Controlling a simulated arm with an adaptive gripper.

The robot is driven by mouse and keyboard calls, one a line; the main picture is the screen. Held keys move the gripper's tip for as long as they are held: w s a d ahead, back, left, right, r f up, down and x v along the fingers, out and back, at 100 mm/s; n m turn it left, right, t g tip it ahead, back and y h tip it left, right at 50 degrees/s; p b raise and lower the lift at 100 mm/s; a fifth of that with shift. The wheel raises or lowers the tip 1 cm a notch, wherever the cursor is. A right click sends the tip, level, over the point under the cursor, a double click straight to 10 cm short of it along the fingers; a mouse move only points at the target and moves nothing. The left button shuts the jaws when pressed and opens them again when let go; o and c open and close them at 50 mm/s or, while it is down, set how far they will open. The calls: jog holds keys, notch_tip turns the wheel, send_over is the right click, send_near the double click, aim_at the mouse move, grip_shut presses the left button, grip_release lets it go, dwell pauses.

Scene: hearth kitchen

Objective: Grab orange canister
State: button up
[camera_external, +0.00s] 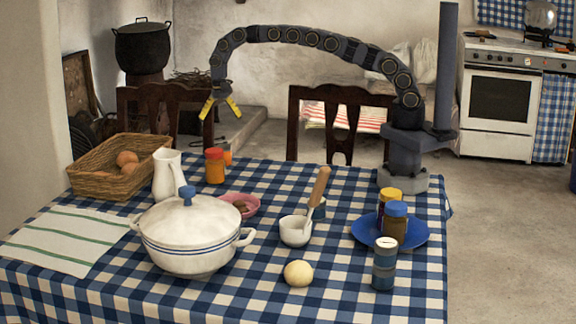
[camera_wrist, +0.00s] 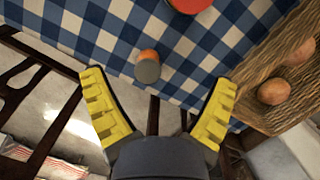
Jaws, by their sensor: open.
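A small orange canister with a grey end (camera_wrist: 148,66) lies or stands near the table edge in the wrist view, between and beyond my fingertips; I cannot tell whether it is upright. In the external view a small orange piece (camera_external: 228,158) shows, mostly hidden behind a larger orange jar with a red lid (camera_external: 214,166). A red lid (camera_wrist: 190,4) is cut off at the top of the wrist view. My gripper (camera_external: 220,107) is open and empty, pointing down above the far table edge; its yellow fingers also show in the wrist view (camera_wrist: 162,82).
A wicker basket with eggs (camera_external: 107,180) and a white jug (camera_external: 167,175) stand left of the jar. A pink bowl (camera_external: 247,203) and white pot (camera_external: 192,238) stand nearer the camera. Dark chairs (camera_external: 340,115) line the far edge. Bare checked cloth (camera_external: 290,180) lies to the right.

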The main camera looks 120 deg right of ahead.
aim_at(224, 146)
jog(key=s+d+f+m, duration=0.1)
jog(key=d+f, duration=0.1)
jog(key=s+d+f+m, duration=0.1)
jog(key=d+f, duration=0.1)
jog(key=s+d+f+m, duration=0.1)
jog(key=d+f, duration=0.1)
jog(key=shift+s+d, duration=0.15)
jog(key=shift+d, duration=0.2)
jog(key=shift+a+f, duration=0.15)
jog(key=shift+f, duration=1.2)
jog(key=f, duration=0.1)
jog(key=a+f, duration=0.1)
jog(key=f, duration=0.2)
jog(key=shift+a+f, duration=0.3)
jog(key=shift+f, duration=0.1)
jog(key=c, duration=1.2)
